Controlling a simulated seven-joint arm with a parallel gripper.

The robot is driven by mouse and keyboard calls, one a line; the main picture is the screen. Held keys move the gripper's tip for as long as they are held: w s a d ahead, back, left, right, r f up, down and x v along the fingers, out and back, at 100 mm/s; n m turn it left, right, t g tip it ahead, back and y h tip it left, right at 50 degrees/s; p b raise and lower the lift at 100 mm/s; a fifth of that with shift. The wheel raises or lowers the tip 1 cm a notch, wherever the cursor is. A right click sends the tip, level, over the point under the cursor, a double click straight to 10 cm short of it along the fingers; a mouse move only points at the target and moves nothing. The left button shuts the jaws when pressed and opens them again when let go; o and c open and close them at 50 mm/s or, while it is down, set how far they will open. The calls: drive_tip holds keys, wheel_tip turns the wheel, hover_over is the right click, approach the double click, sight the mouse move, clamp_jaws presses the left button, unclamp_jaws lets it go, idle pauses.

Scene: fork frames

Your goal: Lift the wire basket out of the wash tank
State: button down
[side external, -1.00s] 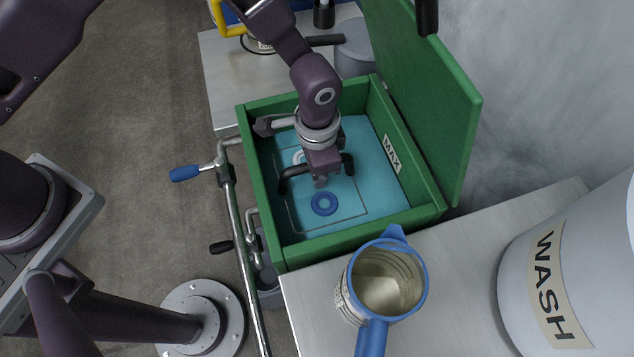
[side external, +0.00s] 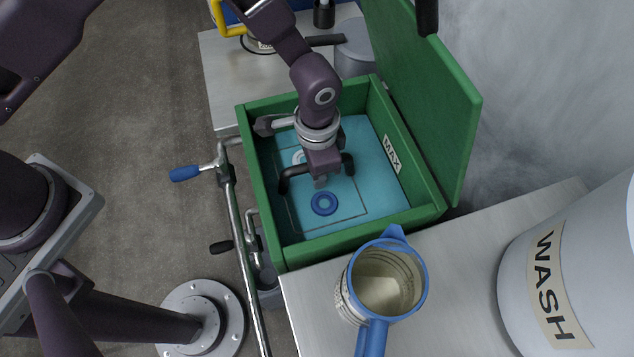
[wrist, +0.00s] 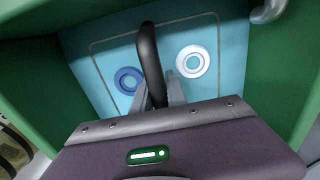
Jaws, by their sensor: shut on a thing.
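The wire basket (side external: 330,223) shows as a thin rectangular outline in the blue liquid of the green wash tank (side external: 262,200). Its black arched handle (side external: 286,178) stands above it. My gripper (side external: 320,180) reaches down into the tank and is shut on the handle. In the wrist view the handle (wrist: 149,50) runs between my two fingers (wrist: 158,95). A blue ring (side external: 324,203) and a white ring (wrist: 193,61) lie within the basket outline. In the side view my wrist partly hides the white ring and the handle's middle. How deep the basket sits is hard to tell.
The tank's green lid (side external: 440,110) stands open on the right. A MAX label (side external: 392,154) is on the inner right wall. A blue-rimmed jug (side external: 385,285) and a WASH drum (side external: 580,270) stand in front. A pipe with a blue-handled valve (side external: 185,173) runs along the left.

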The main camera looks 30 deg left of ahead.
idle(0.4)
wheel_tip(320, 180, up, 20)
idle(0.8)
